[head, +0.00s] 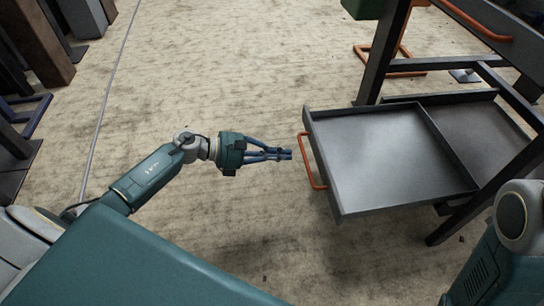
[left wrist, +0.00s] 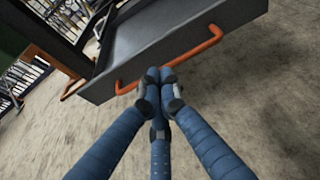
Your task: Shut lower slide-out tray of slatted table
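The lower slide-out tray (head: 380,150) is a grey metal tray, pulled well out to the left from the dark frame of the slatted table (head: 376,62). Its orange handle (head: 314,162) is on the tray's left front face. My left gripper (head: 288,154) points at the handle from the left, just short of it. In the left wrist view, its blue fingertips (left wrist: 160,76) are together in front of the orange handle (left wrist: 190,54) and the tray front (left wrist: 110,82), with nothing seen between them. My right gripper is out of view; only part of my right arm shows.
An upper orange handle (head: 474,18) is on the table at the top right. A green object (head: 362,8) with an orange frame stands behind the table. Dark and brown furniture (head: 40,45) lines the far left. The floor left of the tray is clear.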

